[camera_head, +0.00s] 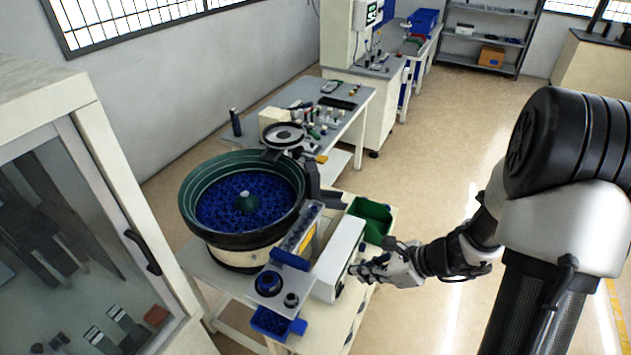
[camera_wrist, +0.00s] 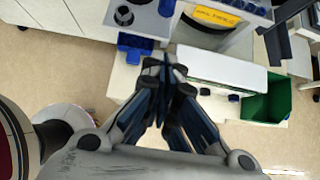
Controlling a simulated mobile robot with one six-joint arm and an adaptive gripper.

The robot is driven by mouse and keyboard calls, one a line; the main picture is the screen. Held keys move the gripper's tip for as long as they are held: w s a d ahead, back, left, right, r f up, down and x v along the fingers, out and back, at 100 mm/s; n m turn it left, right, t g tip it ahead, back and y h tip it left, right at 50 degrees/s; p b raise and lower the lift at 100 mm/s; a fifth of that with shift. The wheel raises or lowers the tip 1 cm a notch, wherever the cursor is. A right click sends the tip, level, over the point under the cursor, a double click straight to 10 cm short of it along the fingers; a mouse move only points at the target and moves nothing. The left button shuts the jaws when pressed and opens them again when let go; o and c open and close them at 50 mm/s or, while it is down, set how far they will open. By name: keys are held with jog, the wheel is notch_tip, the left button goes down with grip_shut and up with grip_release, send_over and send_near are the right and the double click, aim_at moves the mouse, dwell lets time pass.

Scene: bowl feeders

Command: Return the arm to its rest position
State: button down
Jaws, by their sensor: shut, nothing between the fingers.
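My gripper (camera_head: 356,270) is at the right side of the feeder table, in front of the white box-shaped unit (camera_head: 338,258). In the wrist view my gripper (camera_wrist: 165,66) has its fingertips together, with nothing between them. The fingertips appear over or just in front of the table edge by the white unit (camera_wrist: 222,72); the exact gap cannot be told. My arm reaches in from the right of the head view.
A bowl feeder (camera_head: 190,190) full of blue parts stands on the table. A green bin (camera_head: 372,218) and a blue bin (camera_head: 277,325) sit at its edges. A glass-door cabinet (camera_head: 115,150) stands left. Open floor (camera_head: 430,180) lies behind my arm.

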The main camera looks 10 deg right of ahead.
jog(key=s+a+r+n+g+h, duration=0.1)
jog(key=s+a+r+n, duration=0.3)
jog(key=r+n, duration=0.2)
jog(key=s+a+r+n+g, duration=0.2)
jog(key=s+a+r+n, duration=0.2)
jog(key=r+n, duration=0.3)
jog(key=s+d+r+n+t+h, duration=0.2)
jog(key=s+r+n+h, duration=0.4)
jog(key=s+n, duration=0.5)
jog(key=shift+d+r+n, duration=0.6)
jog(key=shift+r, duration=0.35)
